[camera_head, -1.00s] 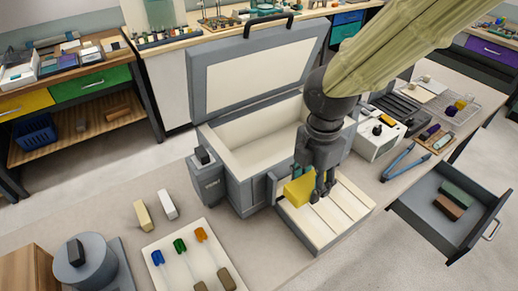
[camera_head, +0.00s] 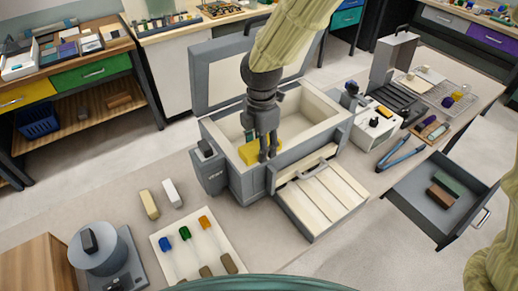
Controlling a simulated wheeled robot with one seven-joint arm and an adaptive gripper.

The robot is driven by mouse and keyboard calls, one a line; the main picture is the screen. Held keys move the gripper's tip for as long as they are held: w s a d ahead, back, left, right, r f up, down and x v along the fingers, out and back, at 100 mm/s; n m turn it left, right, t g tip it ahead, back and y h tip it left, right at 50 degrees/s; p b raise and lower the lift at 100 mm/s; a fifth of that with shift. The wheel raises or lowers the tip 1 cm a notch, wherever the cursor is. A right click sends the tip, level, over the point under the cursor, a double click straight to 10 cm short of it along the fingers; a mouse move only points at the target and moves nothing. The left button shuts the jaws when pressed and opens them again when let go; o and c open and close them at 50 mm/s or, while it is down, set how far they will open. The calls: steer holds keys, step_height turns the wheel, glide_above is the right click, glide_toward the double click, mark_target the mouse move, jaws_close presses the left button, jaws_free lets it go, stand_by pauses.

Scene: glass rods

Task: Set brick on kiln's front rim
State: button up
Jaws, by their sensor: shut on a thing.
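The kiln (camera_head: 212,125) is a grey box with a cream lining, and its lid (camera_head: 213,75) stands open at the back. Its front rim (camera_head: 312,138) runs along the near side of the opening. My gripper (camera_head: 267,157) points down at the front left part of the opening, shut on a yellow brick (camera_head: 249,153). The fingers hide part of the brick. The brick shows beside the front rim, and I cannot tell whether it touches it or hangs just above it.
A slatted cream panel (camera_head: 325,200) with a handle lies before the kiln. A cream brick (camera_head: 149,204) and a white brick (camera_head: 172,193) lie on the bench at left, near a board of coloured-tipped rods (camera_head: 170,262). An open drawer (camera_head: 410,200) juts out at right.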

steer(key=shift+w+a, duration=0.25)
steer(key=shift+a, duration=0.05)
steer(key=shift+d+f+p, duration=0.1)
steer(key=shift+f+p, duration=0.85)
steer(key=shift+f, duration=0.85)
steer(key=shift+f, duration=0.15)
steer(key=o, duration=1.1)
steer(key=shift+o, duration=0.2)
step_height(320, 180, up, 12)
steer(key=b, duration=0.3)
steer(key=shift+r, duration=0.2)
